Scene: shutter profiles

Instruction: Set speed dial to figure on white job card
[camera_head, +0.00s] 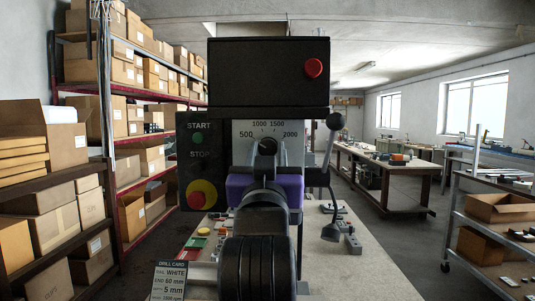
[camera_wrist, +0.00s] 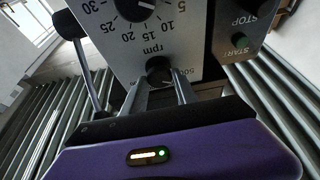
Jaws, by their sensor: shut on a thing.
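The speed dial (camera_head: 267,146) is a small black knob on the drill press's pale front plate, with marks 500, 1000, 1500 and 2000 around it. My gripper (camera_wrist: 162,90) is shut on this knob, one finger on each side. The knob also shows in the wrist view (camera_wrist: 159,66), upside down under the word rpm. Its pointer cannot be made out clearly. The white job card (camera_head: 170,281) stands at the lower left of the head view, headed DRILL CARD and naming WHITE, 60 mm and 5 mm. Its bottom rpm figure is too small to read surely.
A dark panel (camera_head: 188,168) left of the dial carries START, STOP and a red-and-yellow emergency button (camera_head: 202,195). A lever with a ball handle (camera_head: 334,121) is close on the right. Another dial (camera_wrist: 135,8) shows in the wrist view. Shelves of boxes (camera_head: 90,120) line the left.

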